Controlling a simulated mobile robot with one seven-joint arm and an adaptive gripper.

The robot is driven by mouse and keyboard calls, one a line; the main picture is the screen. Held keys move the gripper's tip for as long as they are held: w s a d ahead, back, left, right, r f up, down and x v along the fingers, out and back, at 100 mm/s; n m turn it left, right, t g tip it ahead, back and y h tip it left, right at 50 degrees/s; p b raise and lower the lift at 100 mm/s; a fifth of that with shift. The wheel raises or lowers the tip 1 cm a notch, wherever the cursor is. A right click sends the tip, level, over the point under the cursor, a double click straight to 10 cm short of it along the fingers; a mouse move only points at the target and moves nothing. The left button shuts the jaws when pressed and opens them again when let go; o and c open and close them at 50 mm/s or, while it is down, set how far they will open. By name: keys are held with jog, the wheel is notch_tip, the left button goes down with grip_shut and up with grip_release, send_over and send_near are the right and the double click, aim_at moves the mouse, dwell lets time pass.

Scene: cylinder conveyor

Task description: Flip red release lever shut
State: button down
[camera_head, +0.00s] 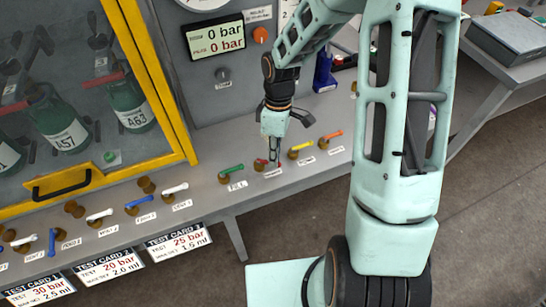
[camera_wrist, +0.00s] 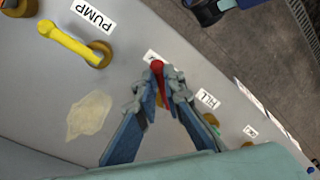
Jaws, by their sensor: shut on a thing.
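The red release lever (camera_wrist: 158,70) is at the tips of my gripper (camera_wrist: 160,88) in the wrist view, its red end showing between the two fingertips. My gripper is shut on the lever, and the fingers hide most of its brass base. In the head view my gripper (camera_head: 275,158) points down at the panel, with a bit of the red lever (camera_head: 261,161) showing beside it. The lever's label is partly covered by the fingers in the wrist view, so its text is not readable there.
A yellow lever (camera_wrist: 72,44) labelled PUMP and an orange lever (camera_head: 331,134) stand to the right in the head view. A green lever (camera_head: 231,169) stands to the left. White and blue levers line the panel farther left, below a yellow-framed cabinet (camera_head: 160,80) of green bottles.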

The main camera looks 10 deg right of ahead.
jog(key=n, duration=0.1)
jog(key=w+n+p, duration=0.1)
jog(key=n, duration=0.1)
jog(key=shift+w+n+h, duration=0.2)
jog(key=shift+n+h, duration=0.1)
jog(key=shift+h, duration=0.1)
jog(key=shift+w+a+n+h+p, duration=0.1)
jog(key=shift+w+n+h+p, duration=0.2)
jog(key=shift+n, duration=0.6)
jog(key=shift+w+n+p, duration=0.1)
jog(key=shift+w+n, duration=0.25)
jog(key=shift+n, duration=0.55)
jog(key=c, duration=2)
grip_release()
jog(key=r, duration=0.4)
jog(key=w+r, duration=0.1)
jog(key=r, duration=0.3)
jog(key=w+r, duration=0.1)
jog(key=r, duration=0.2)
jog(key=shift+w+a+r, duration=0.15)
jog(key=shift+a+r, duration=0.25)
